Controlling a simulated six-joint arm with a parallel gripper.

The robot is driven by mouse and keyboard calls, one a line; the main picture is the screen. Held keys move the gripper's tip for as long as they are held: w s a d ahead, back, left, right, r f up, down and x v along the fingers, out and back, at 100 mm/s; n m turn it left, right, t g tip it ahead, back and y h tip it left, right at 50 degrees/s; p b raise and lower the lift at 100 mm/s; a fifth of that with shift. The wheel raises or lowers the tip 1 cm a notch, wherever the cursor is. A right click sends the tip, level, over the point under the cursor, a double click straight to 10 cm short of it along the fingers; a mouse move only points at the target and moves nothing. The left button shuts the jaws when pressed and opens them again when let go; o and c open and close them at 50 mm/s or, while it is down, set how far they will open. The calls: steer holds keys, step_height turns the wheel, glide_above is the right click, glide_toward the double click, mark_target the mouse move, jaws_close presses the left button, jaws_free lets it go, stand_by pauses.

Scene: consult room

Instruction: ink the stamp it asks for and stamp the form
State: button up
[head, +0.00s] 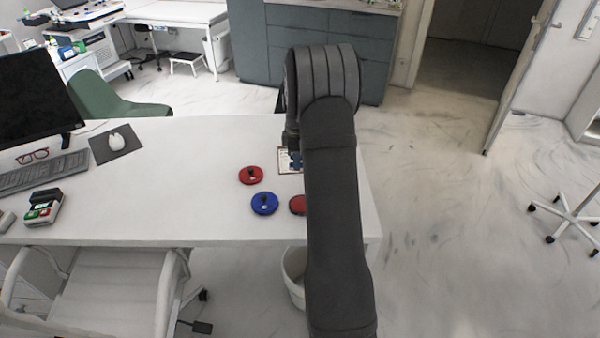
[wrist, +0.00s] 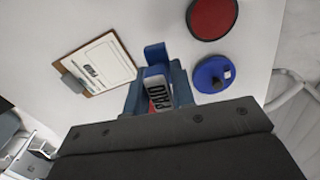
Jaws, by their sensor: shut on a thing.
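My gripper (wrist: 158,80) is shut on a stamp (wrist: 158,93) with a white side label that seems to read PAID and some red low on it. The stamp is beside the clipboard with the form (wrist: 108,62) in the wrist view. The form bears a small dark mark. A bare red ink pad (wrist: 212,16) and a blue disc with a dark knob (wrist: 213,73) lie to the right. In the head view my arm partly covers the clipboard (head: 285,164) and the right red pad (head: 297,205). Another red disc with a dark knob (head: 251,175) lies farther left.
A stamp holder (head: 43,208) with green and red parts stands at the desk's left. Keyboard (head: 40,173), glasses (head: 33,156), monitor (head: 38,105) and mouse (head: 116,138) are also there. The desk's middle (head: 180,180) is clear.

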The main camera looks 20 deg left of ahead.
steer(key=w+a+f, duration=0.1)
steer(key=w+a, duration=0.5)
steer(key=w, duration=0.4)
steer(key=shift+d+f, duration=0.2)
steer(key=shift+f, duration=2.75)
steer(key=shift+f, duration=0.6)
step_height(320, 180, up, 7)
stand_by(0.9)
